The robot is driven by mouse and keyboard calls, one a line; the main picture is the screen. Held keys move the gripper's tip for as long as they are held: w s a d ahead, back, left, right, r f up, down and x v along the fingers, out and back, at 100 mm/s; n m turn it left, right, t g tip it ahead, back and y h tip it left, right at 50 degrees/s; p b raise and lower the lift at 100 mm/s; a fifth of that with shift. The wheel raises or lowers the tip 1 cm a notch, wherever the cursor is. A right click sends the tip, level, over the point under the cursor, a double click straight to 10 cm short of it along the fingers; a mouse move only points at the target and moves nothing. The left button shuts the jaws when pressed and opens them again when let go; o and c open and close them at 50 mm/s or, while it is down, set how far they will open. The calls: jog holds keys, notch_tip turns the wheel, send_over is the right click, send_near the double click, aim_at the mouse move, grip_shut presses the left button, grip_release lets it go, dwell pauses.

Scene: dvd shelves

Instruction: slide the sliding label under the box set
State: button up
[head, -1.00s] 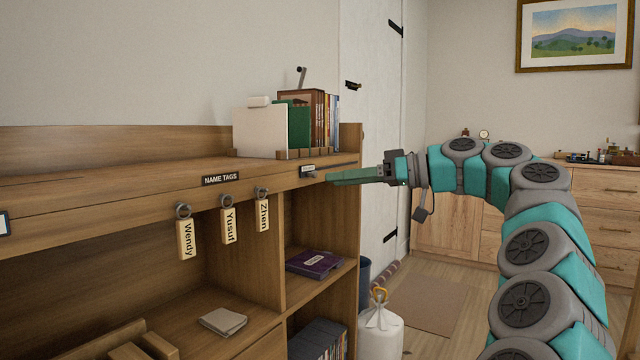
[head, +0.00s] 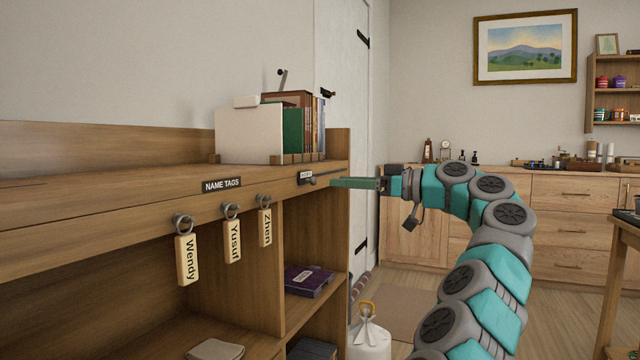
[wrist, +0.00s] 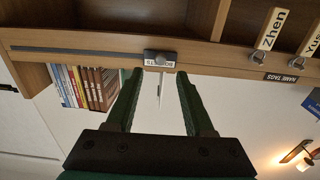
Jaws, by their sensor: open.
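The sliding label (head: 307,175) is a small white plate with a dark knob on the shelf's front edge. It also shows in the wrist view (wrist: 160,60), at one end of a dark slot. A row of brown and multicoloured spines (head: 302,115), which may be the box set, stands upright on the top board. In the wrist view the spines (wrist: 95,87) are left of the label. My gripper (head: 333,183) is open and empty, its green fingers pointing at the shelf edge just right of the label. In the wrist view its fingertips (wrist: 159,73) flank the label; contact is unclear.
A white panel (head: 248,135) and a green book (head: 293,130) stand beside the spines. Name tags hang from the edge: Wendy (head: 187,258), Yusuf (head: 232,240), Zhen (head: 265,226). A purple case (head: 308,280) lies on a lower shelf. A white bag (head: 369,338) stands below my arm.

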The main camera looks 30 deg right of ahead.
aim_at(316, 181)
jog(key=x, duration=0.5)
jog(key=shift+w+a, duration=0.2)
grip_shut()
dwell(1.1)
